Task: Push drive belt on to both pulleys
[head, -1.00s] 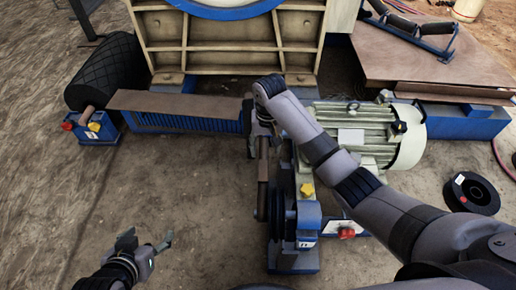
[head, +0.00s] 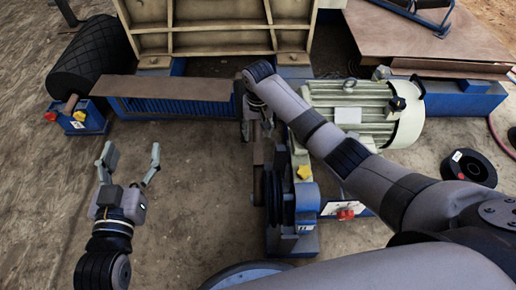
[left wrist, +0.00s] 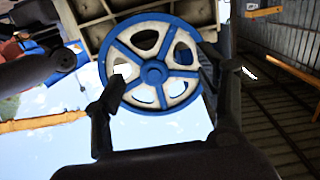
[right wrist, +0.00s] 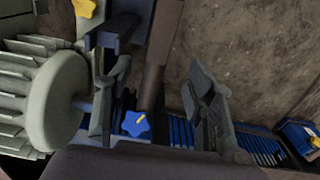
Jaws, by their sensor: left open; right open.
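The large blue-and-white pulley wheel (left wrist: 155,72) shows in the left wrist view, with spokes and open gaps. The small dark pulley (head: 274,196) is on the blue motor mount, below my right arm in the head view. A brown flat strip (right wrist: 157,55), possibly the drive belt, runs between the spread fingers of my right gripper (right wrist: 160,85); I cannot tell whether they touch it. The strip also shows beside the small pulley (head: 257,165). My left gripper (head: 132,160) is open and empty over bare ground at left. My right arm partly hides the right gripper in the head view.
The green-grey motor (head: 348,110) stands right of my right gripper. A brown plate (head: 165,88) and a black roller (head: 90,58) lie at the back left. A black reel (head: 469,168) sits at right. The ground at left centre is clear.

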